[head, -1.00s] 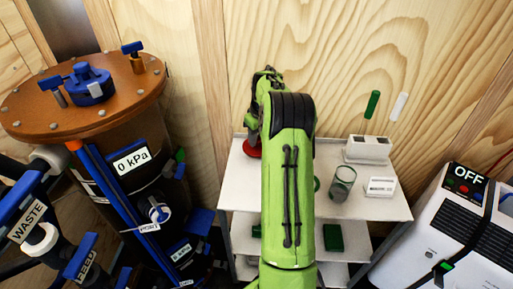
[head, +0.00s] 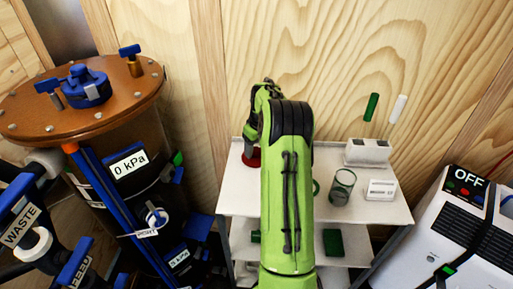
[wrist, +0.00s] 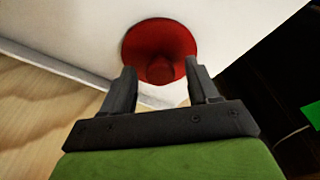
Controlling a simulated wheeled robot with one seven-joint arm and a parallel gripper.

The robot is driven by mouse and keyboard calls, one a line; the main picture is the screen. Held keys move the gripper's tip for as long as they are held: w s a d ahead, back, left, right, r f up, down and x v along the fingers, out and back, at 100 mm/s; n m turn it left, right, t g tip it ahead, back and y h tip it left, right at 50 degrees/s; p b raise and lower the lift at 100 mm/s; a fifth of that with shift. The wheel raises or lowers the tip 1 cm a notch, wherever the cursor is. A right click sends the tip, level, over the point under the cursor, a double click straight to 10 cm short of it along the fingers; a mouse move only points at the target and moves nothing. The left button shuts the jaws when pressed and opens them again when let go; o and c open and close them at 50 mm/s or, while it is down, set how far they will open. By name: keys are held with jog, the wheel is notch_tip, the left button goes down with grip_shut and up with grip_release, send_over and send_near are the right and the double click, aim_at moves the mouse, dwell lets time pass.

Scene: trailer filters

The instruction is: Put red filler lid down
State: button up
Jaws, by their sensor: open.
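The red filler lid (head: 251,158) is at the left end of the white cart's top shelf (head: 236,195), partly covered by my arm in the head view. In the wrist view the lid (wrist: 160,34) is a round red disc with a raised middle knob, resting on the white surface near its edge. My gripper (wrist: 162,75) is open. Its two dark fingers stand apart on either side of the knob's near end, with a gap between them and the knob. In the head view my gripper's fingers are mostly hidden behind the arm.
A glass cylinder (head: 342,188) and white boxes (head: 367,151) stand on the right of the shelf. A brown-topped tank (head: 82,95) is left of the cart. A white unit marked OFF (head: 440,225) is at the right. A wooden wall is behind.

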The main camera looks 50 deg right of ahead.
notch_tip(320, 180, up, 12)
jog(key=s+p, duration=0.2)
jog(key=p, duration=0.2)
jog(key=s+a+r, duration=0.1)
jog(key=a+r, duration=0.3)
jog(key=a, duration=0.3)
jog(key=s+a+r+n+t+h, duration=0.1)
jog(key=s+a+r, duration=0.15)
jog(key=a, duration=0.55)
jog(key=a+r, duration=0.4)
jog(key=a, duration=0.3)
jog(key=s+a+f+t, duration=0.1)
jog(key=s+a, duration=0.5)
jog(key=s, duration=0.2)
jog(key=s+a+f+t+y, duration=0.1)
jog(key=s+a+f, duration=0.1)
jog(key=s+a, duration=0.4)
jog(key=s, duration=0.3)
jog(key=shift+s+a+t+b, duration=0.15)
jog(key=shift+a+t+b, duration=0.15)
jog(key=shift+a+t, duration=0.1)
